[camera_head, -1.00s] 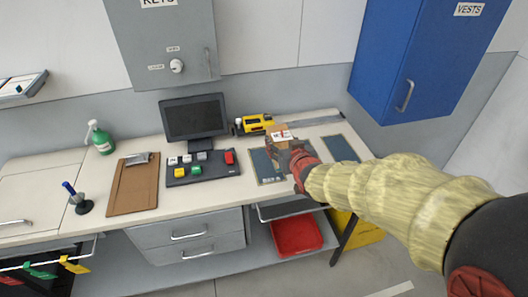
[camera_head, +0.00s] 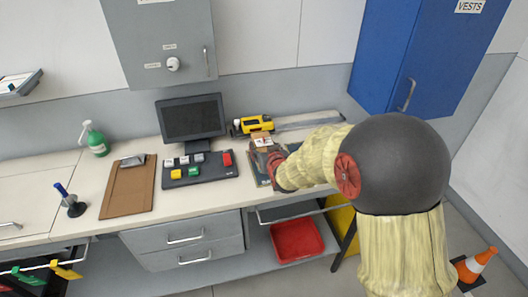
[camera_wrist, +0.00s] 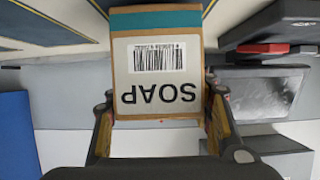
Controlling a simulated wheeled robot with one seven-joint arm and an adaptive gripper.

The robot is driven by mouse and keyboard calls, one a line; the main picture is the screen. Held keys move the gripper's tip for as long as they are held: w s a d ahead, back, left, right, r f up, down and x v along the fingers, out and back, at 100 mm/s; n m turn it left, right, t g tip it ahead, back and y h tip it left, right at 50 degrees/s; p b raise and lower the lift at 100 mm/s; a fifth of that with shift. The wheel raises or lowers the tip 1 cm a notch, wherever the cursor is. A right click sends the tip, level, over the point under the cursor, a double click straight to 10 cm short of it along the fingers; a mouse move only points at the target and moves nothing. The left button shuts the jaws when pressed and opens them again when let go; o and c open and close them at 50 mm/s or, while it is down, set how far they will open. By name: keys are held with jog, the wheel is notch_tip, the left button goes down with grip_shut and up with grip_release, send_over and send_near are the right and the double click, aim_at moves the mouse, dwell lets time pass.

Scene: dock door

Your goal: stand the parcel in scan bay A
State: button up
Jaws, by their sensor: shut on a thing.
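The parcel (camera_head: 264,141) is a small brown box with a white label, over the back of the counter. In the wrist view the parcel (camera_wrist: 158,107) shows a barcode, the upside-down word SOAP and a teal band. My gripper (camera_head: 271,157) is shut on it, with one finger at each side in the wrist view (camera_wrist: 160,118). A dark blue mat (camera_head: 262,179) lies on the counter beneath my gripper, largely covered by it. A mat edge (camera_wrist: 45,22) also shows in the wrist view. I cannot read which bay is A, nor tell whether the parcel touches the counter.
A yellow device (camera_head: 253,124) lies just behind the parcel. A blue cabinet (camera_head: 400,60) hangs at the right. A red bin (camera_head: 297,240) sits below, and a cone (camera_head: 475,265) stands on the floor.

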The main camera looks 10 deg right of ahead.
jog(key=shift+f, duration=0.4)
jog(key=shift+f, duration=0.15)
jog(key=o, duration=1.5)
jog(key=shift+f, duration=0.1)
jog(key=shift+c, duration=0.2)
